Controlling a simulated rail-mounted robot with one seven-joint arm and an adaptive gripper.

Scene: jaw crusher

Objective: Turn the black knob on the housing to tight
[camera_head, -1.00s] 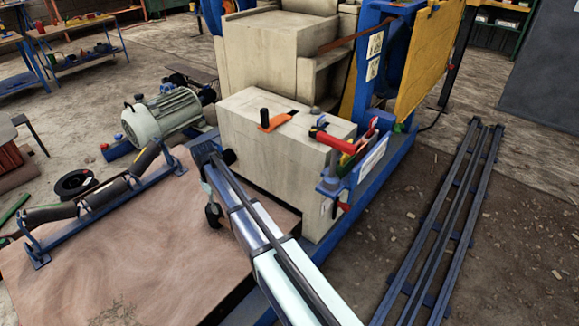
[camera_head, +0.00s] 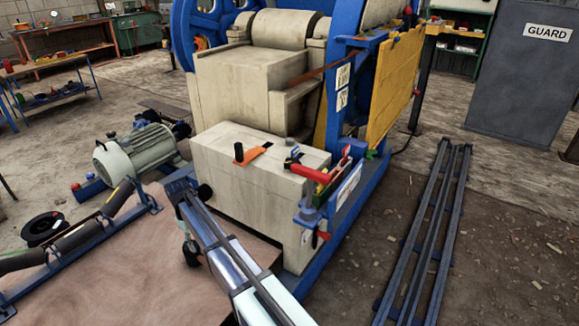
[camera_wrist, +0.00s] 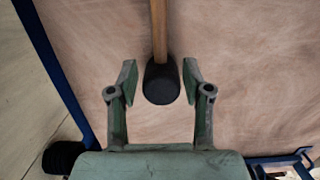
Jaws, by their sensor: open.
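A round black knob (camera_head: 204,191) sits on the left-hand face of the beige housing (camera_head: 258,195), low near its left corner. In the wrist view a ribbed black knob (camera_wrist: 65,157) shows at the lower left, beside the gripper body and outside the jaws. My gripper (camera_wrist: 159,76) is open and empty. Its fingers point over the wooden board, not at the knob. In the head view my arm ends just left of the knob, and the fingers are hard to make out. No tight marking is legible.
A mallet (camera_wrist: 160,85) with a black head and wooden handle shows between and beyond the fingertips; I cannot tell its depth.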

